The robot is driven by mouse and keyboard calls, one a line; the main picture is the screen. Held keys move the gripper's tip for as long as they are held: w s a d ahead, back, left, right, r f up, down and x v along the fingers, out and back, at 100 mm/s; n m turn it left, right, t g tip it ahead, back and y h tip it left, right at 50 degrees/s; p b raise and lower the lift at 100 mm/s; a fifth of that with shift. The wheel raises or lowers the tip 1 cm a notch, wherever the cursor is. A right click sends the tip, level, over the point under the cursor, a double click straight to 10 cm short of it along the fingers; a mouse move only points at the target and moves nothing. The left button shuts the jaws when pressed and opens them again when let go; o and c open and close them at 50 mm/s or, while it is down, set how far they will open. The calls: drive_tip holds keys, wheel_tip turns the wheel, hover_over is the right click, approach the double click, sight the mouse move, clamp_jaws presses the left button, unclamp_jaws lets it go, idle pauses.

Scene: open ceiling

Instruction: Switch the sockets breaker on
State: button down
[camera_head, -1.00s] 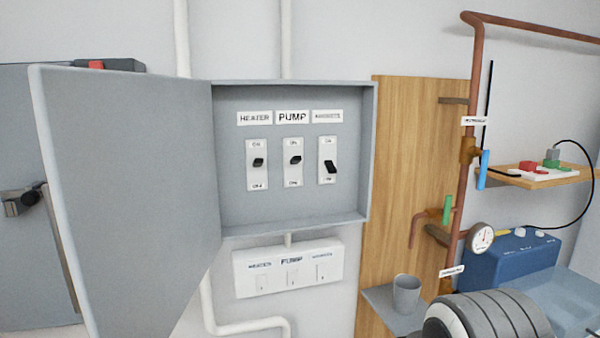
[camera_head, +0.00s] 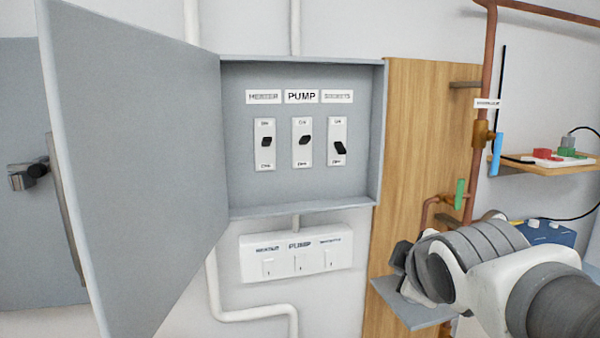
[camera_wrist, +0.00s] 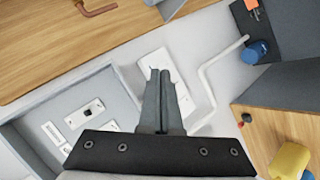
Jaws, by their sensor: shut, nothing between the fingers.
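The sockets breaker (camera_head: 337,142) is the rightmost of three in the open grey breaker box (camera_head: 300,205), under the SOCKETS label (camera_head: 337,96). Its black lever tilts down, toward the lower marking. The heater breaker (camera_head: 265,144) and pump breaker (camera_head: 302,142) have levers sitting higher. My gripper (camera_head: 398,257) is below and right of the box, in front of the wooden panel, apart from the breakers. In the wrist view my gripper (camera_wrist: 160,75) has its fingers together and empty. The box interior (camera_wrist: 30,125) lies at left there, partly hidden by the gripper body.
The box door (camera_head: 140,150) stands open to the left. A white switch plate (camera_head: 296,252) is below the box, with a white pipe (camera_head: 215,290) beside it. Copper pipes (camera_head: 487,60) with valves and a small shelf (camera_head: 410,305) are at right.

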drive_tip(key=w+r+n+t+b, duration=0.3)
drive_tip(key=w+r+n+t, duration=0.15)
drive_tip(key=w+n, duration=0.5)
drive_tip(key=n+t+y+b, duration=0.4)
drive_tip(key=n+y, duration=0.2)
drive_tip(key=n, duration=1.2)
approach(340, 148)
drive_tip(key=shift+s+d+f, duration=0.15)
drive_tip(key=shift+s+f, duration=0.2)
drive_tip(key=shift+f, duration=0.25)
drive_tip(key=shift+s+d+f, duration=0.15)
drive_tip(key=shift+s+f, duration=0.25)
drive_tip(key=shift+f, duration=0.15)
drive_tip(key=shift+m, duration=0.25)
drive_tip(key=x, duration=1)
drive_tip(key=shift+f+p, duration=0.25)
drive_tip(key=shift+p, duration=0.15)
drive_tip(key=shift+r+g+p, duration=0.3)
drive_tip(key=shift+g+p, duration=0.05)
drive_tip(key=shift+p, duration=0.4)
drive_tip(key=shift+s+d+h, duration=0.1)
drive_tip(key=shift+h, duration=0.2)
